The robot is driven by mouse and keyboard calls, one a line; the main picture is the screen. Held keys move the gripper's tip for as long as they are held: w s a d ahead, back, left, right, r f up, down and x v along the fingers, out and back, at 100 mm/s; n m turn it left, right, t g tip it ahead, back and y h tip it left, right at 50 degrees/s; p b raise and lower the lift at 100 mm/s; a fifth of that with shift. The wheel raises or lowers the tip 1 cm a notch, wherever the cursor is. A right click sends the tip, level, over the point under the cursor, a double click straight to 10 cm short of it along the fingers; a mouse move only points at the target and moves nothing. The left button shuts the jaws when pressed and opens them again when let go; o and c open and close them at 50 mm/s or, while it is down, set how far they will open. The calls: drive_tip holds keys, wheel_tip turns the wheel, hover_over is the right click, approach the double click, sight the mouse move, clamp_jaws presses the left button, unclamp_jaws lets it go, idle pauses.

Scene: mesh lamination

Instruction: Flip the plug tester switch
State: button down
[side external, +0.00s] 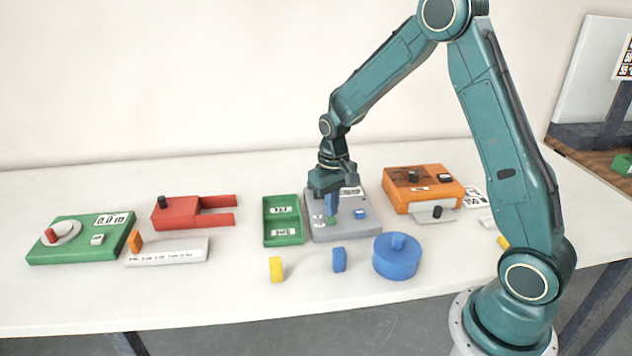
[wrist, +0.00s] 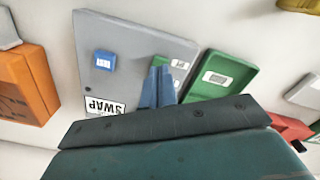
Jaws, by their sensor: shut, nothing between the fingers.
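My gripper (side external: 331,212) points down over the grey box. Its blue fingers (wrist: 160,70) are shut together with nothing between them, close to the green part. I cannot tell whether they touch it. The fingers and palm hide part of the box.
A green two-compartment tray (side external: 283,240) stands directly left of the grey box. An orange device (side external: 424,190) stands to its right. In front are a yellow block (side external: 276,269), a blue block (side external: 339,260) and a round blue container (side external: 397,262). Red and green devices stand further left.

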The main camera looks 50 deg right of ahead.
sight(332, 220)
drive_tip(key=shift+f, duration=1)
idle(0.9)
drive_tip(key=shift+r, duration=3.55)
drive_tip(key=shift+r, duration=0.15)
drive_tip(key=s+a+r+n+t, duration=0.25)
drive_tip(key=s+a+r, duration=0.35)
drive_tip(key=s+r, duration=0.55)
drive_tip(key=s+a+r+t, duration=0.1)
drive_tip(key=s+r, duration=0.1)
drive_tip(key=s, duration=0.4)
drive_tip(key=s+a+r+t, duration=0.1)
drive_tip(key=s+a+t, duration=0.1)
drive_tip(key=s, duration=0.3)
drive_tip(key=shift+s+r, duration=0.4)
